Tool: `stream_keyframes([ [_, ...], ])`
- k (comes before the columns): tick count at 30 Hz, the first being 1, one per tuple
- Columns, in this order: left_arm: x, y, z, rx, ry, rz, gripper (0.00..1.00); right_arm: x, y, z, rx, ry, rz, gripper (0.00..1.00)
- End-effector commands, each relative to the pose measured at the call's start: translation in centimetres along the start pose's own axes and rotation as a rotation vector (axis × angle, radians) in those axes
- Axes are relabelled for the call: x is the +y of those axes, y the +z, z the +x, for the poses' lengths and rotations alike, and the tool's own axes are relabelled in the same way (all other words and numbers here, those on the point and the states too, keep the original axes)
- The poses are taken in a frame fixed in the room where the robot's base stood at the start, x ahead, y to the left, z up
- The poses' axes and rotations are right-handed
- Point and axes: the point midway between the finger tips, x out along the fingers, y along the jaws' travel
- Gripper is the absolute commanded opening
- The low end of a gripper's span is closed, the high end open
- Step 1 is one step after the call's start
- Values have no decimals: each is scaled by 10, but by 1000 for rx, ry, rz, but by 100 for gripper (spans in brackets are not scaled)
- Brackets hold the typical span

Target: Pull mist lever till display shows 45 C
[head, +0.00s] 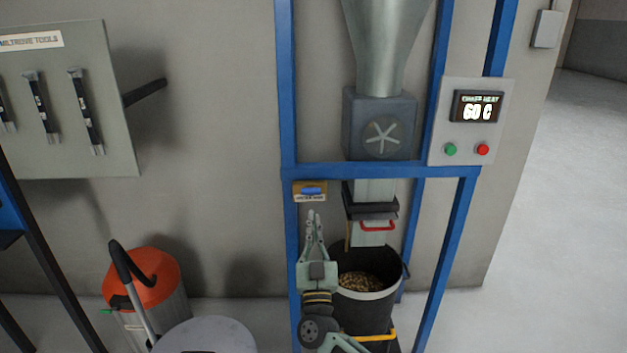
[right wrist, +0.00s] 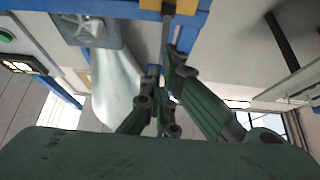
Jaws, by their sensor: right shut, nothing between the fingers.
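The display (head: 477,107) on the grey control box reads 60 C. The mist lever (head: 312,191) shows as a small blue handle on a yellow plate on the blue frame's left post. My right gripper (head: 312,214) points up just below that plate, its fingers together and empty. In the right wrist view, the fingers (right wrist: 166,78) reach towards a grey rod (right wrist: 169,22) by a yellow plate (right wrist: 190,6). I cannot tell whether they touch it. My left gripper is not in view.
A black bucket (head: 372,310) of grain stands under the chute, close beside my right gripper. The blue frame (head: 288,90) bounds the space. An orange-topped drum (head: 150,275) stands at left. A tool board (head: 110,130) hangs on the wall. Floor at far right is clear.

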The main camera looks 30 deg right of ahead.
Motion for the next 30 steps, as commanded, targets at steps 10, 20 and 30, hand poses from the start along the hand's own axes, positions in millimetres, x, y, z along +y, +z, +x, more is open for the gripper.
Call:
stream_keyframes([
  [10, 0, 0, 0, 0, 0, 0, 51, 0, 0, 0, 1, 0, 0, 0],
  [20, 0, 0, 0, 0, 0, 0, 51, 0, 0, 0, 1, 0, 0, 0],
  [30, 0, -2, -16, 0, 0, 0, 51, 1, -13, 14, 0, 0, 0, 0],
])
